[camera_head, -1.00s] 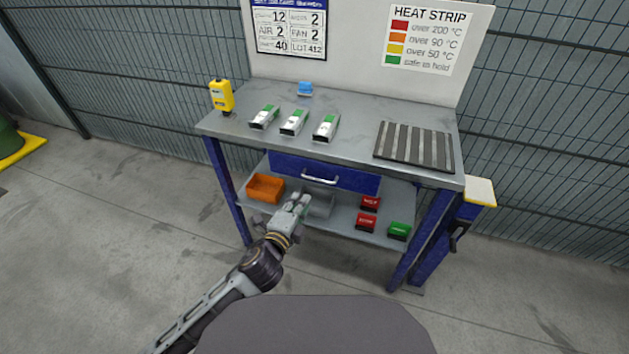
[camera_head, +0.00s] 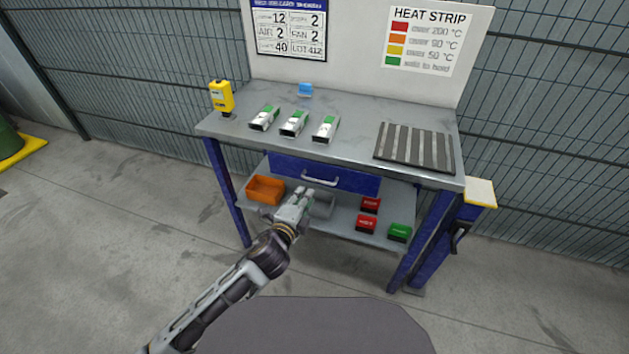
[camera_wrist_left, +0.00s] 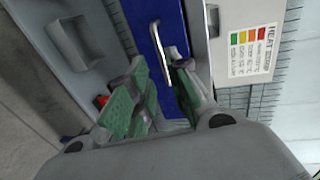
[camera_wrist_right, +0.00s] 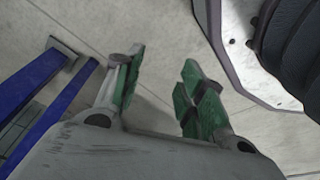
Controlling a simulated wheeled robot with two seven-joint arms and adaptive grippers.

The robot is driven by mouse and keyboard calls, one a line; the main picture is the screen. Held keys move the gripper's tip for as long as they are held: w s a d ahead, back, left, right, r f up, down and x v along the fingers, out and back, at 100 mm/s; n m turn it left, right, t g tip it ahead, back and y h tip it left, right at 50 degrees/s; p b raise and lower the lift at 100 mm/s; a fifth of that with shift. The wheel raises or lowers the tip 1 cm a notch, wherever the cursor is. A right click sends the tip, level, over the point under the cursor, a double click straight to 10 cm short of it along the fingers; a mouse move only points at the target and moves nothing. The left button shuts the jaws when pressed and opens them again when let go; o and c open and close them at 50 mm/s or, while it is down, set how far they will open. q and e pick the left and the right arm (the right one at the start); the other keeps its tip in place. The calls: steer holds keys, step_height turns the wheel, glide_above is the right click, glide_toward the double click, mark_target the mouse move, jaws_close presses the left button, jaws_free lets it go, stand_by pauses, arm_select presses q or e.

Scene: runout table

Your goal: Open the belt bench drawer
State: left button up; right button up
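The belt bench drawer (camera_head: 350,179) has a blue front with a pale bar handle (camera_head: 320,181), below the grey bench top. It looks shut. My left gripper (camera_head: 305,192) is just in front of and below the handle in the head view. In the left wrist view the left gripper (camera_wrist_left: 160,78) is open, its green-padded fingers apart, with the handle (camera_wrist_left: 158,50) just ahead, its near end close to the right finger. Whether they touch is unclear. My right gripper (camera_wrist_right: 165,72) is open and empty above the floor in the right wrist view; the head view does not show it.
Several white-green parts (camera_head: 294,123), a yellow device (camera_head: 221,96) and a ribbed mat (camera_head: 414,147) are on top. The floor in front is clear.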

mark_target(314, 179)
arm_select(q)
steer(key=shift+b+x, duration=0.7)
steer(key=shift+x, duration=4.45)
arm_select(e)
steer(key=shift+w+a+r, duration=0.25)
steer(key=shift+r, duration=0.5)
steer(key=shift+w+a+r, duration=0.3)
steer(key=shift+r, duration=0.4)
steer(key=shift+w+a+r, duration=0.25)
steer(key=shift+r, duration=0.5)
steer(key=shift+s, duration=0.1)
arm_select(q)
steer(key=c, duration=0.4)
jaws_close()
arm_select(e)
steer(key=shift+s+f, duration=0.2)
steer(key=shift+s, duration=0.05)
